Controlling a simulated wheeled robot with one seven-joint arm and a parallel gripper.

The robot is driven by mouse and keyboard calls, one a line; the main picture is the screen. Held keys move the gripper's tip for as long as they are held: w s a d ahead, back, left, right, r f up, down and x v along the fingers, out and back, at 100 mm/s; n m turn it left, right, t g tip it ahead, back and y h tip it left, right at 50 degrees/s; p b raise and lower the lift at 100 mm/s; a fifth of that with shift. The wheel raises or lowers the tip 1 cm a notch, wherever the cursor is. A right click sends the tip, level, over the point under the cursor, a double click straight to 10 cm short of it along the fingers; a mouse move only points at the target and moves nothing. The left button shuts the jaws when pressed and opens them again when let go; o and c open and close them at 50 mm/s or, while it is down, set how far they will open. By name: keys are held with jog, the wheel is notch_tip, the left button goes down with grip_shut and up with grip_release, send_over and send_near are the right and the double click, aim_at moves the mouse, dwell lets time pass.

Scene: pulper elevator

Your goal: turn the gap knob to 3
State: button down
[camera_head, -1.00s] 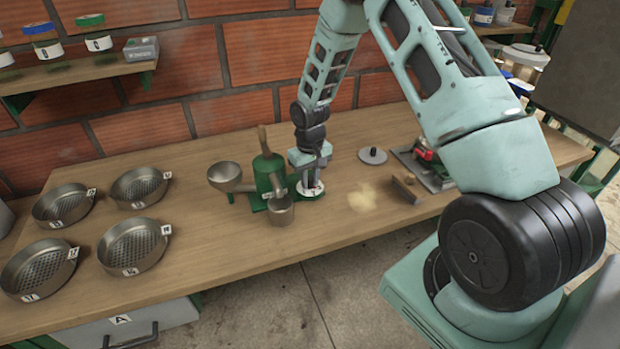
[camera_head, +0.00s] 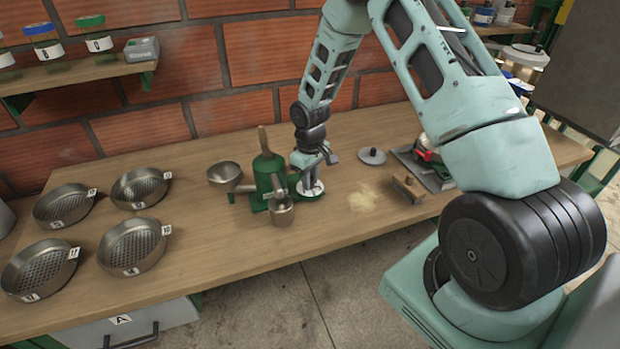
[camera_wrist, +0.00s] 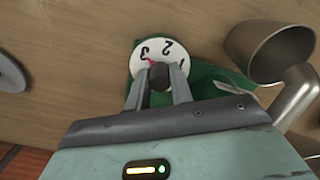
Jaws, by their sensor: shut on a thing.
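The gap knob (camera_wrist: 159,77) is a small dark knob at the middle of a white dial (camera_wrist: 168,50) marked 1, 2 and 3. A red pointer by the knob points up and left, at or very near the 3. My gripper (camera_wrist: 159,82) is shut on the knob, one finger on each side. In the head view my gripper (camera_head: 314,180) reaches down onto the white dial (camera_head: 312,190) at the right side of the green pulper (camera_head: 267,172). The knob is hidden there by my gripper.
Several perforated pans (camera_head: 133,246) lie at left. A grey disc lid (camera_head: 372,156), a beige powder patch (camera_head: 362,201) and a wooden block (camera_head: 408,191) lie to the right.

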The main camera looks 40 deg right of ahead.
jog(key=c, duration=1.2)
grip_release()
jog(key=shift+c, duration=0.2)
notch_tip(320, 180, up, 18)
jog(key=b, duration=0.2)
jog(key=shift+f, duration=0.25)
